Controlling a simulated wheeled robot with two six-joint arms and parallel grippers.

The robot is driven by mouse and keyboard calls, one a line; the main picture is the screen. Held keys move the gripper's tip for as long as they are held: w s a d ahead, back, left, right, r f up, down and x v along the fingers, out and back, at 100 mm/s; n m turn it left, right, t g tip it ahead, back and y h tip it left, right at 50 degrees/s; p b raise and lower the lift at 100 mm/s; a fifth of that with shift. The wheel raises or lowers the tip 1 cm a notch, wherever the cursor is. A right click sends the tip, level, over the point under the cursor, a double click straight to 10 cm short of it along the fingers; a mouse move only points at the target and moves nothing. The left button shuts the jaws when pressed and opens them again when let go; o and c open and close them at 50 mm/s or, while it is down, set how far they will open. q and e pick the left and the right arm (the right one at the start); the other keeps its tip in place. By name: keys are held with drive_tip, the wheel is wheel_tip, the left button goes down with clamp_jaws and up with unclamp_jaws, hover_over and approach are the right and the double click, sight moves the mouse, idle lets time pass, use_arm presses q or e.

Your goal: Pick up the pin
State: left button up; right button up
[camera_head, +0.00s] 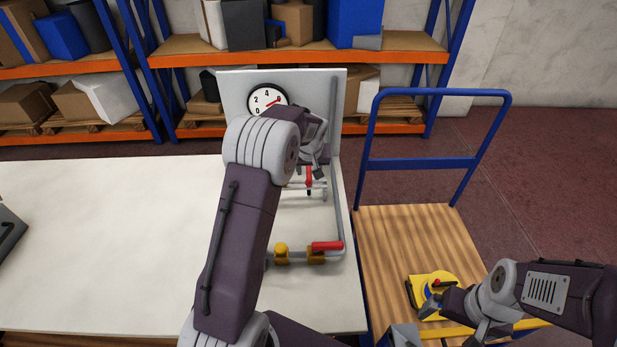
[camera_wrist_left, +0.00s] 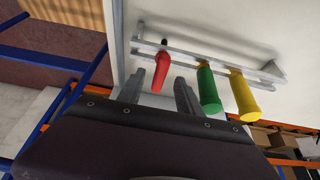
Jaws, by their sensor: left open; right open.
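The red pin also shows in the head view (camera_head: 309,175), just below my left gripper (camera_head: 318,171). In the left wrist view my left gripper (camera_wrist_left: 160,75) is open. The red pin appears between its two fingers; I cannot tell whether they touch it. My right gripper (camera_head: 432,306) is open over the cart at lower right, partly hidden by its wrist.
A pressure gauge (camera_head: 268,100) is on the upright panel (camera_head: 232,85) behind my left arm. A pipe with a red valve handle (camera_head: 327,246) lies on the white table (camera_head: 110,240). A blue-railed cart (camera_head: 400,240) holds a yellow round device (camera_head: 419,293). The table's left part is mostly clear.

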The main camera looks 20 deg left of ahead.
sight(309, 172)
use_arm(q)
drive_tip(key=x, duration=0.3)
drive_tip(key=shift+d+f, duration=0.1)
drive_tip(key=shift+f, duration=0.25)
drive_tip(key=shift+w+f, duration=0.1)
clamp_jaws()
drive_tip(key=shift+r, duration=0.2)
